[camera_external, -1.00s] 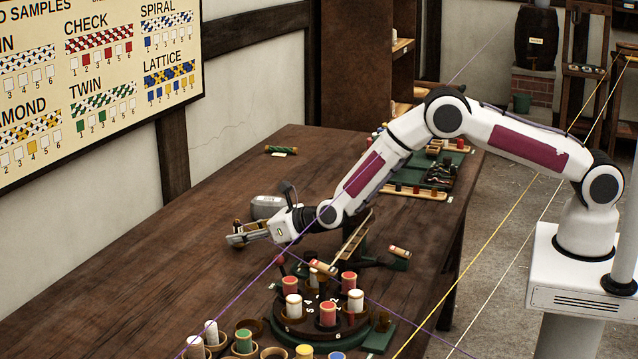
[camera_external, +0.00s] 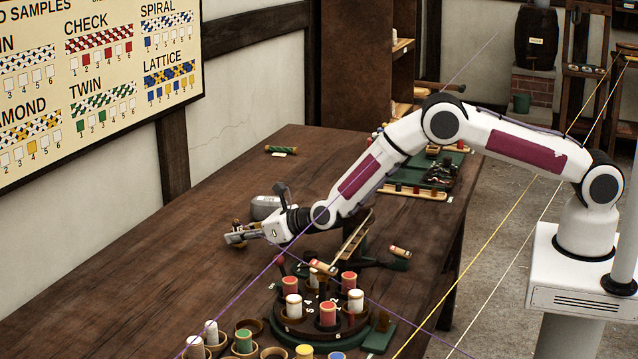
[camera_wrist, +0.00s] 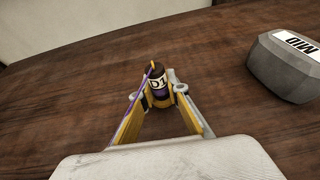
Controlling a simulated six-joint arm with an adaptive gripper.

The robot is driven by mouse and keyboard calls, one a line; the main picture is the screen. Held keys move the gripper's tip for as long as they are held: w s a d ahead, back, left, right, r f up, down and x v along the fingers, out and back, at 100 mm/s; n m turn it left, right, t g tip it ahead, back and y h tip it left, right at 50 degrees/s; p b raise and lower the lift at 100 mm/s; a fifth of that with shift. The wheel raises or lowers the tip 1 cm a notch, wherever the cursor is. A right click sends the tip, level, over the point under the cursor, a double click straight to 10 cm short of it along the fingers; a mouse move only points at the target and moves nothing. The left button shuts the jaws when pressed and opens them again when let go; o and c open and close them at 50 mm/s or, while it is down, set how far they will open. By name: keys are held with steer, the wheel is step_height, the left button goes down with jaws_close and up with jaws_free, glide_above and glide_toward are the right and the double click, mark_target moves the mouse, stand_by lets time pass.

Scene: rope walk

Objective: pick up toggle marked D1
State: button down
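In the external view my gripper (camera_external: 240,236) is low over the left part of the table, and the toggle shows only as a small dark shape there. The toggle's lower end is hidden, so I cannot tell whether it touches the table. A purple line runs along the left finger to the toggle.
A grey weight marked MID (camera_wrist: 287,66) lies to the right of my gripper in the wrist view. A round stand with red and white spools (camera_external: 328,314) is in front on the table (camera_external: 130,285). Purple lines cross the space near my arm. The table's left side is clear.

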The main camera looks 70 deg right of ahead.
mark_target(238, 222)
stand_by(0.4)
steer(key=shift+r, duration=4.95)
steer(key=shift+d, duration=0.1)
